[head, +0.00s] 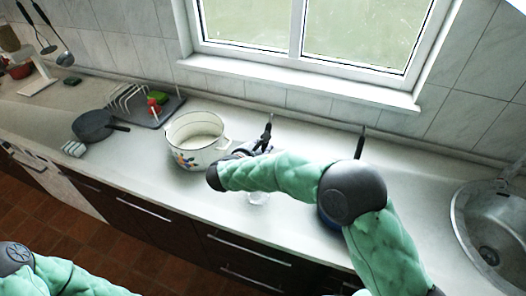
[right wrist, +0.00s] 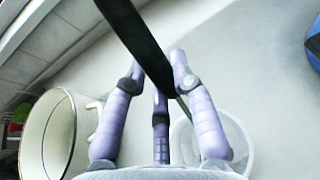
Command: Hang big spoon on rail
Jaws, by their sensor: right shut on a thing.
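My right gripper (head: 262,146) is beside the white pot, over the counter. It is shut on a long black handle (right wrist: 140,40), which also stands up from the fingers in the head view (head: 268,129). I cannot tell from the visible part whether this is the big spoon; its lower end is mostly hidden. In the right wrist view the fingers (right wrist: 160,78) close around the handle. A ladle (head: 65,58) and another dark utensil (head: 46,46) hang against the tiled wall at the upper left. The rail itself is not clearly visible. My left gripper is out of view.
The white pot (head: 186,154) stands left of my right gripper. A dark pan (head: 92,125) and dish rack (head: 128,100) are left; a sink (head: 480,225) is right.

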